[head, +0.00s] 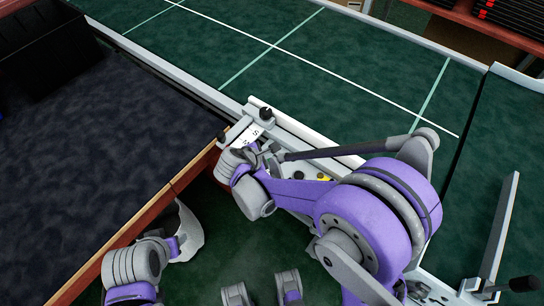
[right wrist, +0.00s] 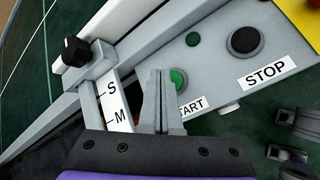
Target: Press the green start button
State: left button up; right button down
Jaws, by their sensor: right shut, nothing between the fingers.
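The green start button (right wrist: 178,80) is on the grey control panel (right wrist: 213,76), in the right wrist view. My right gripper (right wrist: 160,74) is shut and empty. Its fingertips are beside the button, just left of it in that view, and overlap its left edge. Whether they touch the panel or button I cannot tell. The START label (right wrist: 191,108) is partly hidden behind the fingers. In the head view my right arm covers much of the panel, and the green button is hidden. My left arm shows at the lower left, but its gripper fingers are not visible.
A black stop button (right wrist: 243,40) with a STOP label (right wrist: 266,74) and a small green knob or light (right wrist: 193,39) are close by. A slider with a black knob (right wrist: 75,50) and an S/M scale stands left. The conveyor (head: 300,60) runs behind.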

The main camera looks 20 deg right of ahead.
aim_at(269, 160)
jog(key=shift+f, duration=0.2)
dwell(0.4)
jog(key=shift+f+b, duration=0.25)
jog(key=shift+b, duration=0.2)
jog(key=shift+f+b, duration=0.4)
jog(key=shift+f, duration=0.05)
dwell(0.4)
jog(key=shift+r, duration=0.15)
jog(key=shift+r+p, duration=0.6)
jog(key=shift+r, duration=0.15)
notch_tip(269, 160, up, 5)
jog(key=p, duration=0.3)
dwell(0.3)
dwell(0.7)
